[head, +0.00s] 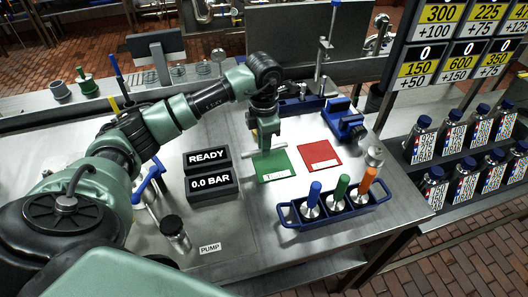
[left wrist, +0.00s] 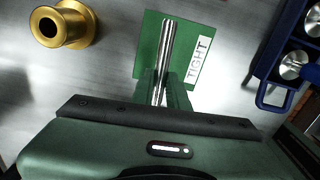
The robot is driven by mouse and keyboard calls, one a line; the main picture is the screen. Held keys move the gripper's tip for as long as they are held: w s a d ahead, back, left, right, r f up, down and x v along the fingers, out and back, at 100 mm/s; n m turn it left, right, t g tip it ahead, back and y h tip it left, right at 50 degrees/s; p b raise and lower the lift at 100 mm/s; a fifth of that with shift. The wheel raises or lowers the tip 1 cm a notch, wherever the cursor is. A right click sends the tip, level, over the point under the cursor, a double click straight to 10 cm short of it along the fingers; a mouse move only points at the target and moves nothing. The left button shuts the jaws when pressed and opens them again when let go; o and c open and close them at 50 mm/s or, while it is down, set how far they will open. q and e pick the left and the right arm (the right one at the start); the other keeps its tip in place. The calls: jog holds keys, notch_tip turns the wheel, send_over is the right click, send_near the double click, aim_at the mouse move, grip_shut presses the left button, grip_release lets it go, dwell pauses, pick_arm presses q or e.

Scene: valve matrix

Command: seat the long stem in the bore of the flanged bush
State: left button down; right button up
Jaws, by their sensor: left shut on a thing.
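The long stem, a bright steel rod (left wrist: 167,42), is held between the fingers of my left gripper (left wrist: 163,84) in the left wrist view. It sticks out past the fingertips over a green mat. In the head view my left gripper (head: 266,147) hangs above that mat, and the stem (head: 281,148) shows as a thin pale bar lying about level across the fingers. The flanged bush (left wrist: 62,26) is brass with a dark open bore, at the upper left of the left wrist view, apart from the stem. I cannot make out the bush in the head view. My right gripper is not in view.
The green mat (head: 282,174) lies beside a red mat (head: 320,165). A blue rack (head: 350,211) with blue, green and orange handled pieces stands in front. A blue vise-like block (head: 343,122) is behind right. READY and 0.0 BAR displays (head: 210,184) stand left.

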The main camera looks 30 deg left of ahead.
aim_at(264, 163)
pick_arm(q)
notch_tip(264, 163, down, 3)
jog(key=shift+f+p, duration=0.15)
jog(key=shift+p, duration=0.3)
jog(key=shift+f, duration=0.3)
jog(key=shift+f, duration=0.2)
jog(key=c, duration=1.4)
grip_release()
